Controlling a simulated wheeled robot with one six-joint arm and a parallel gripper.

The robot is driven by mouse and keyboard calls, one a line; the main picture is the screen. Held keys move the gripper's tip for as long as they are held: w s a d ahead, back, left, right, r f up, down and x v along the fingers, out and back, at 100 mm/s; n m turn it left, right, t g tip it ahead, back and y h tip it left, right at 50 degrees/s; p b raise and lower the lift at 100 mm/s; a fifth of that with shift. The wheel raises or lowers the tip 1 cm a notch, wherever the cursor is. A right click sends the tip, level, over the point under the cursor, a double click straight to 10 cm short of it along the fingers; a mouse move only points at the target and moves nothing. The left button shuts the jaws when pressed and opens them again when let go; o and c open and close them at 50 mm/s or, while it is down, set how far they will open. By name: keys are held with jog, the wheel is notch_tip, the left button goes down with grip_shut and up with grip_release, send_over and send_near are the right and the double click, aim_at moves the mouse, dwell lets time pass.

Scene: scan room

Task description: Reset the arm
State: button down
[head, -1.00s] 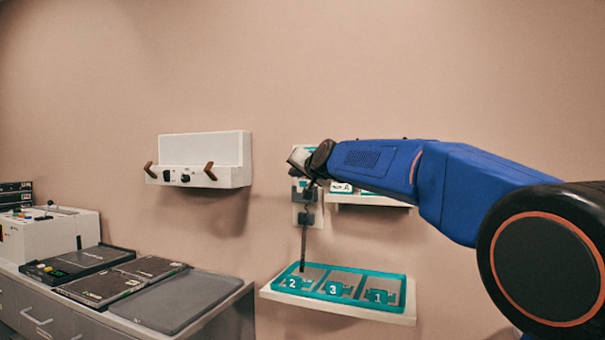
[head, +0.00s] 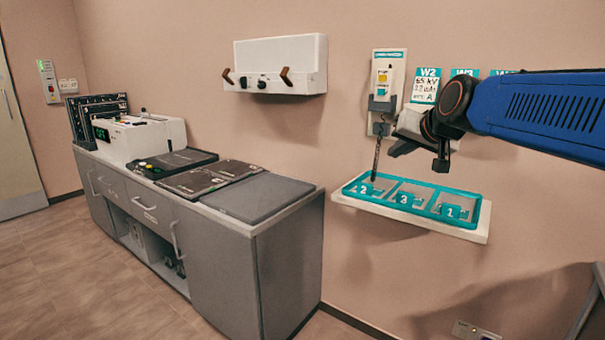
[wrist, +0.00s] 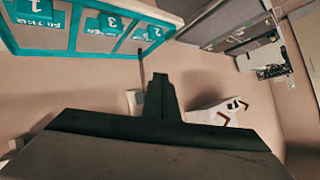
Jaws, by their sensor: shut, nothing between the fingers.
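My arm reaches in from the right in the head view. My gripper (head: 396,147) is shut and empty, in front of the wall just above the teal tray (head: 481,222). It touches nothing that I can see. In the wrist view my shut gripper (wrist: 160,90) points out over the room, and the tray (wrist: 72,28) shows upside down at the upper left. The tray has compartments numbered 2, 3 and 1 and sits on a white wall shelf (head: 410,222).
A handset in a wall holder (head: 382,88) has a dark cord hanging behind my gripper. A white wall box with brown hooks (head: 280,63) is left of it. A grey cabinet (head: 215,245) carries a console (head: 140,137) and dark panels. The floor (head: 70,270) at left is clear.

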jog(key=s+d+f+n+g+h, duration=0.1)
jog(key=s+d+f+g, duration=0.1)
jog(key=s+f, duration=1.2)
jog(key=s+d+f+n+g+h, duration=0.1)
jog(key=s+d+f+g, duration=0.2)
jog(key=s+f, duration=1.1)
jog(key=s+g, duration=0.1)
jog(key=s, duration=0.4)
jog(key=shift+d+n+g, duration=0.2)
jog(key=shift+n+g, duration=0.1)
